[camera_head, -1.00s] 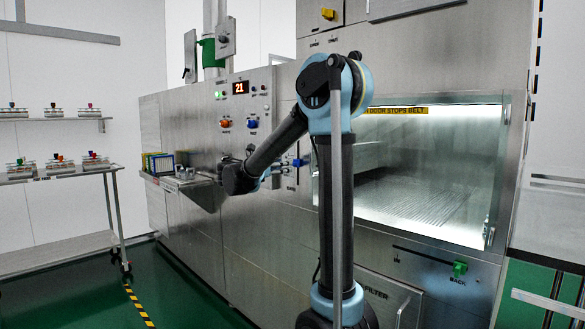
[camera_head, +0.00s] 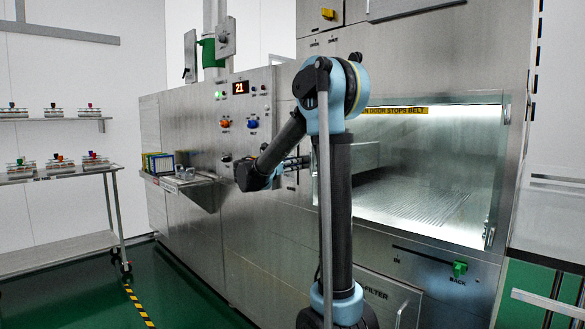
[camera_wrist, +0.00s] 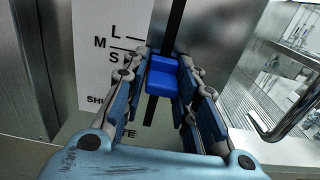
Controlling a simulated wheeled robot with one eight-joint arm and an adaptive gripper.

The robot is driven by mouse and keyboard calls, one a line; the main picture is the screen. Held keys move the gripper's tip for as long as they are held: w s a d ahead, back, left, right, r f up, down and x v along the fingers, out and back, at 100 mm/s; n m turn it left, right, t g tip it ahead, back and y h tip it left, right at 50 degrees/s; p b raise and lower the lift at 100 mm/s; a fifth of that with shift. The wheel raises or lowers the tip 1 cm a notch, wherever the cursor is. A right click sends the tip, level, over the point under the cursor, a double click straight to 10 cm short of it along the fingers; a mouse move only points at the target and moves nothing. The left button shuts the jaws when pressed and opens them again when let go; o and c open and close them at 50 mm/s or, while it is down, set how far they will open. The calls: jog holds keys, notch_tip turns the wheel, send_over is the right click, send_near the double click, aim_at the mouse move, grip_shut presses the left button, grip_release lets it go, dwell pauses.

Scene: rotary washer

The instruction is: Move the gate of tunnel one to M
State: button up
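The gate handle of the tunnel is a blue block (camera_wrist: 162,76) on a dark vertical slot in the wrist view. A white scale plate (camera_wrist: 97,45) left of the slot carries the marks L, M, S and a partly hidden SHUT. The handle appears near the S mark, below L and M, but the slanted view makes its exact level unclear. My gripper (camera_wrist: 164,66) has its two fingers apart, one on each side of the handle. I cannot tell whether they touch it. In the head view my gripper (camera_head: 297,161) is at the panel and hides the handle.
The lit glass-fronted chamber (camera_head: 430,180) lies right of the handle. A curved metal door handle (camera_wrist: 285,120) stands out at the right in the wrist view. A ledge with small racks (camera_head: 180,178) is to the left. A green slider (camera_head: 460,268) sits lower right.

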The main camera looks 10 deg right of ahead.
grip_shut()
jog(key=shift+r, duration=0.8)
jog(key=o, duration=0.8)
grip_release()
jog(key=shift+f, duration=0.1)
jog(key=shift+c, duration=0.2)
jog(key=shift+a, duration=0.1)
jog(key=v, duration=1.1)
jog(key=shift+s+a, duration=0.2)
jog(key=shift+a, duration=0.15)
